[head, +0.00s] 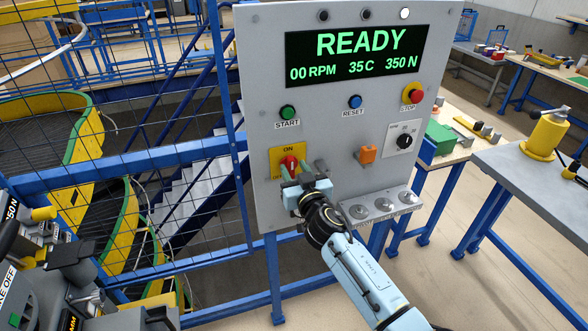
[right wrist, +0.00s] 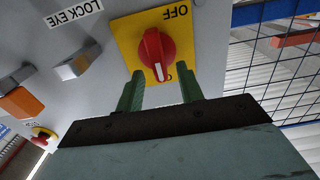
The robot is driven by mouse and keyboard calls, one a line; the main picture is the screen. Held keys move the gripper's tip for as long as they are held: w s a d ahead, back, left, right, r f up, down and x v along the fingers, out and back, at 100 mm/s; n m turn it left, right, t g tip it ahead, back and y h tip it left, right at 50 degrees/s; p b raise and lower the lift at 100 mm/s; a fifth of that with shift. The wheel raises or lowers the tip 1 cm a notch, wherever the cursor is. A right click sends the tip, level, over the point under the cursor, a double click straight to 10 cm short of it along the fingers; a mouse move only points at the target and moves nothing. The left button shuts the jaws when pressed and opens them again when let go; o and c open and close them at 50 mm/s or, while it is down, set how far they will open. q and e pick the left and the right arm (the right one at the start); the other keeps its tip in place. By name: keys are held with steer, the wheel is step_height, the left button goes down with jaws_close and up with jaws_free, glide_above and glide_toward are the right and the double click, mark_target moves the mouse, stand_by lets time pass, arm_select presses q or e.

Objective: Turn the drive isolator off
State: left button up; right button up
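The drive isolator is a red rotary knob (head: 290,162) on a yellow plate (head: 276,154) at the lower left of the grey panel (head: 330,130). In the right wrist view the knob (right wrist: 156,48) shows its white mark pointing down, away from the OFF word, toward a label partly hidden there. In the head view ON is above the knob and OFF is at its lower left, partly covered. My right gripper (head: 297,174) is open in front of the knob. In the right wrist view its green fingers (right wrist: 162,80) stand apart, with tips just below the knob. My left gripper is not seen.
The panel also has a green START button (head: 288,112), a blue RESET button (head: 354,101), a red STOP button (head: 415,96), a black dial (head: 404,141) and an orange part (head: 367,154). A small shelf (head: 380,208) juts out below. A blue mesh fence (head: 160,160) stands left.

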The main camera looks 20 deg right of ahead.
steer(key=shift+w, duration=0.5)
jaws_close()
